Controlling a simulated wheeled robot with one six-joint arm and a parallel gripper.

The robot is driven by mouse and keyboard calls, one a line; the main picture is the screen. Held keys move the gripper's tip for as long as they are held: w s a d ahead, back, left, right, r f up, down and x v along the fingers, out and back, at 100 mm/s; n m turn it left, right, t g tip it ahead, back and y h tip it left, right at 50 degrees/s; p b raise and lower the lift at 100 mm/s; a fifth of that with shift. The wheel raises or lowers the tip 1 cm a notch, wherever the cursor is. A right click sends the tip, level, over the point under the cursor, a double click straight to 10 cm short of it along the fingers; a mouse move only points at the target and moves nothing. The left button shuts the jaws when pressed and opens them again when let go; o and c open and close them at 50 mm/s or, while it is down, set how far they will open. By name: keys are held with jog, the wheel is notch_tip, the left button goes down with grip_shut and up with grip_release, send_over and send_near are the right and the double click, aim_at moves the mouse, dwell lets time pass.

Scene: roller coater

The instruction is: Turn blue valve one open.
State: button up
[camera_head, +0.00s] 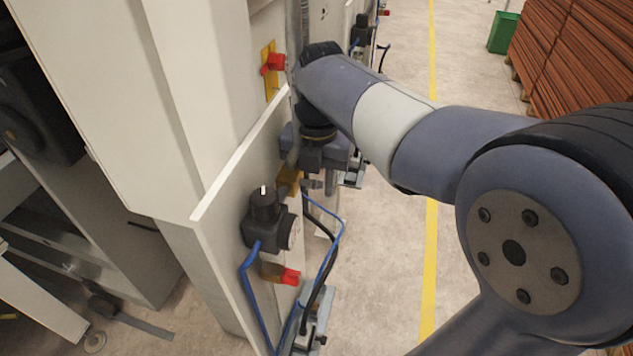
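My gripper (298,158) is at the end of my arm, close to the face of a pale upright panel (245,172). Its fingers are dark and small in the picture. I cannot tell whether they are open or shut, or touching anything. No clearly blue valve handle shows; the area around the gripper is partly hidden by my wrist. A brass-coloured fitting (289,180) shows just below the gripper. Below it on the panel is a black regulator (267,222) with a round gauge and blue hoses.
A red-handled valve (289,276) sits below the regulator, and another red handle (274,63) is higher up on a yellow plate. Blue and black hoses (335,232) loop beside the panel. Open floor with a yellow line (430,270) lies to the right.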

jog(key=shift+f, duration=0.5)
jog(key=shift+c, duration=0.2)
grip_shut()
